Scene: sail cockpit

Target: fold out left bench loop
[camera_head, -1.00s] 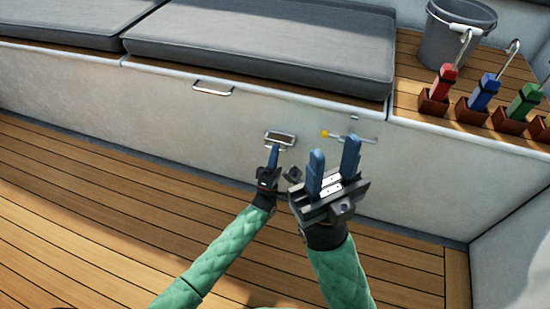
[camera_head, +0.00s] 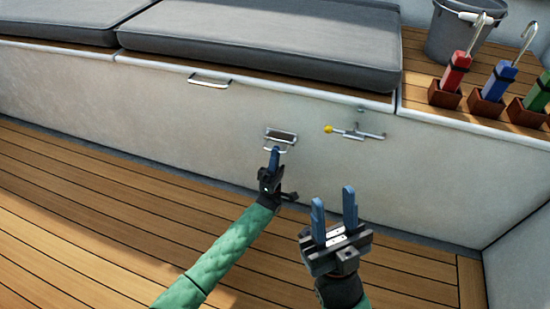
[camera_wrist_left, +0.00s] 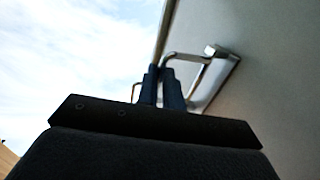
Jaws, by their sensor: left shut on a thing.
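The bench loop (camera_head: 282,149) is a bright metal bail on a small dark-centred plate (camera_head: 281,136) in the pale bench front. In the left wrist view the loop (camera_wrist_left: 183,56) stands out from its plate (camera_wrist_left: 221,72). My left gripper (camera_head: 274,154) is at the loop's outer bar, with its blue fingers (camera_wrist_left: 161,84) shut on it; the fingers hide part of the bar. My right gripper (camera_head: 334,196) is open and empty, its fingers pointing up, apart from the bench and to the right of the left gripper.
A metal latch with a yellow knob (camera_head: 328,129) is on the bench front, right of the loop. A handle (camera_head: 209,81) is higher up on the left. Grey cushions (camera_head: 265,45) lie on top. A bucket (camera_head: 452,30) and winch handles in holders stand at right. The wooden floor (camera_head: 120,205) is clear.

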